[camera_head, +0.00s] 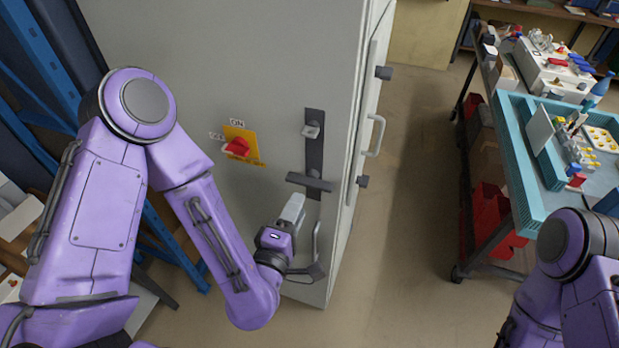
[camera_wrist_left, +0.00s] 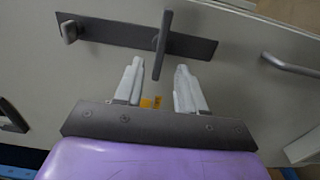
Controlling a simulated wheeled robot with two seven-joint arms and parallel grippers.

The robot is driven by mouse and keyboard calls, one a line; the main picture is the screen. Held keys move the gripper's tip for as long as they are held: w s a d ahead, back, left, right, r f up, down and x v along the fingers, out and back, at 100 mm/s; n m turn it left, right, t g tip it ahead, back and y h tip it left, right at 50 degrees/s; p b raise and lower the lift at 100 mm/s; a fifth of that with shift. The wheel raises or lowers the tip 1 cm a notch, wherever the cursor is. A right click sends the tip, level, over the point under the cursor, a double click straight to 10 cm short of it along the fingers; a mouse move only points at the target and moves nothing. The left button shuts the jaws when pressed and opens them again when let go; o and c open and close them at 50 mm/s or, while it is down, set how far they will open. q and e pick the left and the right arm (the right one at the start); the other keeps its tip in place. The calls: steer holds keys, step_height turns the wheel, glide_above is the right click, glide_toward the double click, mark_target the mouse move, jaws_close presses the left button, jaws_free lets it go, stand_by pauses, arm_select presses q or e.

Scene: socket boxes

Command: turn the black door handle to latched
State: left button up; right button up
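The black door handle (camera_head: 309,182) is a dark lever on a tall dark plate (camera_head: 314,150) on the grey cabinet door. In the head view the lever lies roughly level, pointing left from the plate. My left gripper (camera_head: 292,208) is just below the lever. In the left wrist view the handle (camera_wrist_left: 162,45) shows between and beyond the fingertips of my left gripper (camera_wrist_left: 158,78), which stand apart with nothing between them that I can see touching. My right arm (camera_head: 570,260) shows at the lower right; its gripper is out of the frame.
A red rotary switch (camera_head: 238,148) on a yellow plate (camera_head: 243,134) sits left of the handle. A grey pull bar (camera_head: 376,136) stands out at the cabinet's right edge. A teal-topped workbench (camera_head: 530,190) with parts stands right. The floor between is clear.

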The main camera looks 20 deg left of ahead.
mark_target(307, 185)
arm_select(q)
steer(key=w, duration=0.1)
steer(key=w+b, duration=0.1)
steer(key=w, duration=0.3)
steer(key=shift+w+r, duration=0.25)
steer(key=w, duration=0.2)
steer(key=shift+w+d+f+p, duration=0.15)
steer(key=shift+w+p, duration=0.15)
steer(key=shift+p, duration=0.05)
steer(key=shift+w+f, duration=0.1)
steer(key=shift+w, duration=0.25)
arm_select(e)
steer(key=shift+f, duration=0.7)
arm_select(q)
jaws_close()
